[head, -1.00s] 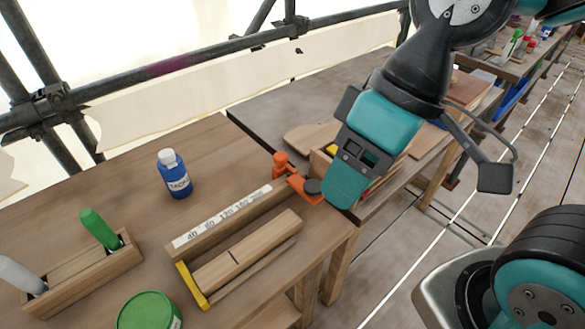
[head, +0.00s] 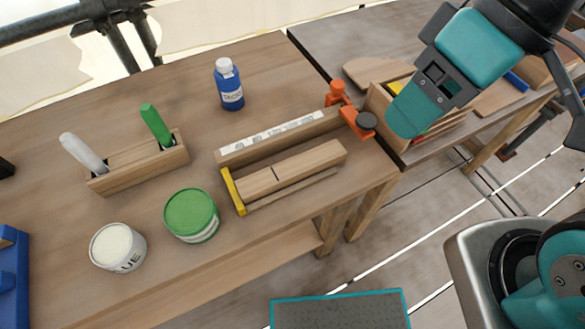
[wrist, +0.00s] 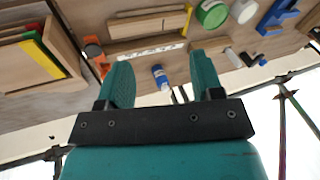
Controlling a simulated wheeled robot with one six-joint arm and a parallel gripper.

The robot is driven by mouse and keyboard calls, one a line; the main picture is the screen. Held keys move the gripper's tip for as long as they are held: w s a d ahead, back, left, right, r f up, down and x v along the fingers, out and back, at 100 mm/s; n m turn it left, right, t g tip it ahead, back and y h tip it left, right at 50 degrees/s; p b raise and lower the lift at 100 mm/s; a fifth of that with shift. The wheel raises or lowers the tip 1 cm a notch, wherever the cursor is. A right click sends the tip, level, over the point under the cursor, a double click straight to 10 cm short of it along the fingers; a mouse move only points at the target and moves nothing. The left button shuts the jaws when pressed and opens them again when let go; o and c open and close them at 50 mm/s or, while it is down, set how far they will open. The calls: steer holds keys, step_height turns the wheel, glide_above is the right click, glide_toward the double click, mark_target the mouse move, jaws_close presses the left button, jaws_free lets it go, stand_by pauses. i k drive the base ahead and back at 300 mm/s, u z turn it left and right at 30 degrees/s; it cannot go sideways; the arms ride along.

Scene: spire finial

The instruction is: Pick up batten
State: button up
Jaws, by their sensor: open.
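A light wooden batten (head: 310,163) with a dark line across it lies in a wooden measuring jig on the workbench. The jig has a printed scale (head: 270,138), a yellow end stop (head: 233,191) and an orange clamp (head: 349,112) at its right end. In the wrist view the batten (wrist: 135,27) appears beyond the fingers, near the top. My gripper (head: 412,112) is to the right of the clamp in the head view, apart from the batten. Its two teal fingers (wrist: 161,82) are spread with nothing between them.
A blue bottle (head: 229,86) stands behind the jig. A green tin (head: 191,216), a white glue tin (head: 117,247) and a wooden holder (head: 140,163) with markers are to the left. A wooden box (head: 377,104) with coloured pieces sits on the grey-topped bench at right.

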mark_target(251, 188)
steer(key=u, duration=0.65)
steer(key=k, duration=1.05)
steer(key=u, duration=1.7)
steer(key=i, duration=0.8)
steer(key=z, duration=1.1)
steer(key=i, duration=0.55)
steer(key=z, duration=0.65)
